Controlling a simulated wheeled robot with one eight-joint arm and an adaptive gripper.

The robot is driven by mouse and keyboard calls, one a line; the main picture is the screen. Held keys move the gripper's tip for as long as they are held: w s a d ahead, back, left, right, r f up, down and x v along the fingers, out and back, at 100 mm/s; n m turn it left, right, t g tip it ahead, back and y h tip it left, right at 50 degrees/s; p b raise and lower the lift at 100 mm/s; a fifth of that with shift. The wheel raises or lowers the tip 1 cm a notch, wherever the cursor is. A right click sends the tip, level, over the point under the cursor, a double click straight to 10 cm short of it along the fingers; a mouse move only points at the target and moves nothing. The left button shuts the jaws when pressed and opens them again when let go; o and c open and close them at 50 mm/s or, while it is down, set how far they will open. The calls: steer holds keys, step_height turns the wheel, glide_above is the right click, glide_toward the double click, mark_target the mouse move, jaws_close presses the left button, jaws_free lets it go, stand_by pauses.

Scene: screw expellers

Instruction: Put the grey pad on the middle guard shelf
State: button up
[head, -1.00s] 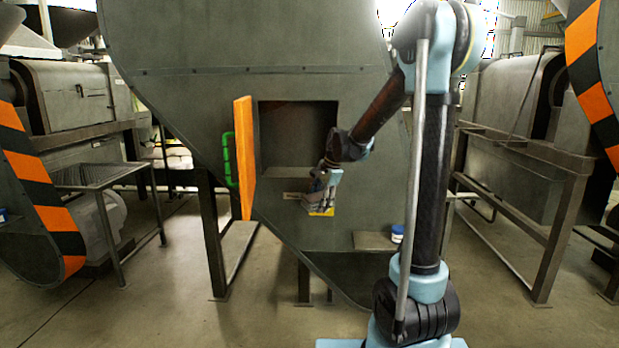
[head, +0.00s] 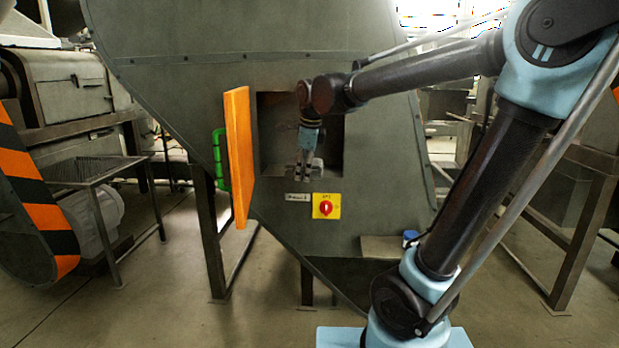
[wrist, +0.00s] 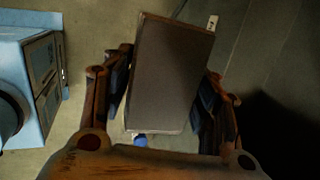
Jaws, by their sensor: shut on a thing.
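My gripper (head: 306,168) hangs fingers down in front of the square opening of the middle grey guard. In the wrist view, the fingers (wrist: 165,95) are on both sides of the flat, dark grey-brown pad (wrist: 170,72), and the gripper is shut on it. The pad is hard to make out in the head view. A small flat shelf (head: 378,246) sticks out low on the guard's right side, below and to the right of my gripper. A blue-topped item (head: 410,237) is at its right end.
An orange door (head: 238,155) stands open left of the opening (head: 275,125). A red knob on a yellow plate (head: 326,206) is just below my gripper, beside a small white label (head: 298,197). Other machines stand at both sides.

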steer(key=shift+w, duration=0.1)
steer(key=w, duration=0.6)
steer(key=w+f, duration=0.1)
steer(key=w, duration=0.6)
steer(key=w+f, duration=0.1)
steer(key=w, duration=0.5)
steer(key=shift+w+d, duration=0.2)
steer(key=shift+d, duration=0.2)
steer(key=shift+w+f, duration=0.2)
steer(key=shift+f, duration=2.1)
steer(key=o, duration=1.1)
steer(key=shift+f, duration=0.1)
steer(key=shift+f, duration=0.15)
steer(key=v, duration=1.1)
steer(key=s+v, duration=0.1)
steer(key=v, duration=0.5)
